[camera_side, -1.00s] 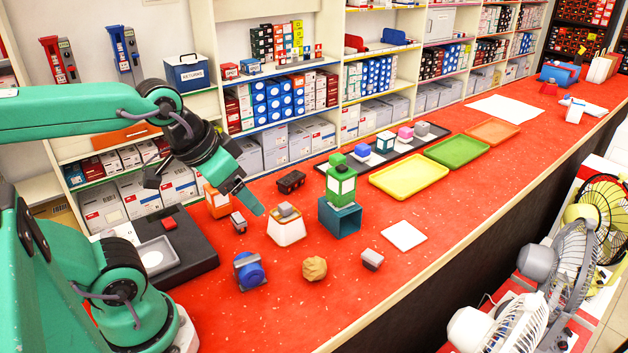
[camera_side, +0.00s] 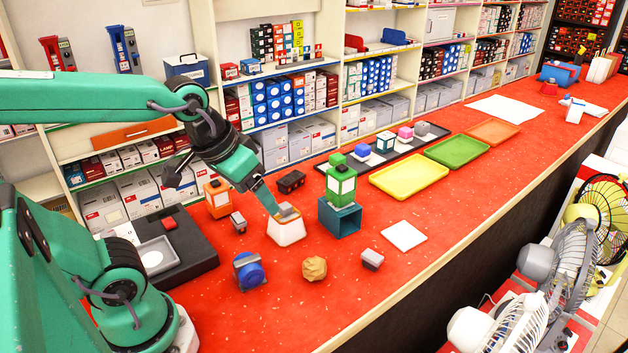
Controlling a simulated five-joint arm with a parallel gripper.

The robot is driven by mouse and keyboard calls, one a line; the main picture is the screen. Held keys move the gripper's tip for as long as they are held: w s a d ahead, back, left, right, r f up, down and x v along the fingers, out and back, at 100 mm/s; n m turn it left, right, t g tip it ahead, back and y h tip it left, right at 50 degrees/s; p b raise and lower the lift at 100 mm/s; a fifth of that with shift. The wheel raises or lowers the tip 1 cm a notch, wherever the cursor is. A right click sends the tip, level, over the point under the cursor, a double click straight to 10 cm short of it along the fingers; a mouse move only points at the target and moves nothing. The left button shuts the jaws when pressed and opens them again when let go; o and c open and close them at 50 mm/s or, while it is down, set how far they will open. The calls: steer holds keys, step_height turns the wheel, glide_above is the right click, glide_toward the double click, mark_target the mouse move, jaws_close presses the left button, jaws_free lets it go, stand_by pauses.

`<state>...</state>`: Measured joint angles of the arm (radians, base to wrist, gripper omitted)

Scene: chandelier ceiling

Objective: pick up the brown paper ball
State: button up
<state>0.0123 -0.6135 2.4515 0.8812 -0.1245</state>
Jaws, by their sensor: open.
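The brown paper ball (camera_side: 314,268) is a faceted tan lump on the red counter, near its front edge. My gripper (camera_side: 277,211) points down at the white container (camera_side: 286,231), behind and to the left of the ball. Its tip is at the container's open top and hides part of what is inside. My gripper is open and apart from the ball.
A blue round object (camera_side: 249,271) stands left of the ball, and a small grey-topped block (camera_side: 372,259) lies right of it. A green lantern (camera_side: 341,187) stands on a teal box (camera_side: 340,219) behind. The red counter (camera_side: 330,310) in front of the ball is clear.

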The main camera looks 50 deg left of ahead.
steer(key=w+d+f+n+g, duration=0.1)
steer(key=w+f+n+g, duration=0.25)
steer(key=w+f, duration=0.3)
steer(key=n+g, duration=0.1)
steer(key=n, duration=0.3)
glide_above(314, 259)
steer(key=f, duration=0.7)
steer(key=shift+s+f, duration=0.2)
steer(key=shift+s, duration=0.1)
steer(key=shift+w+d+f+n, duration=0.1)
steer(key=shift+w+f+n, duration=0.15)
steer(key=shift+f, duration=0.35)
steer(key=shift+f, duration=0.1)
steer(key=shift+f, duration=1.15)
steer(key=shift+f, duration=0.1)
steer(key=shift+f, duration=2.5)
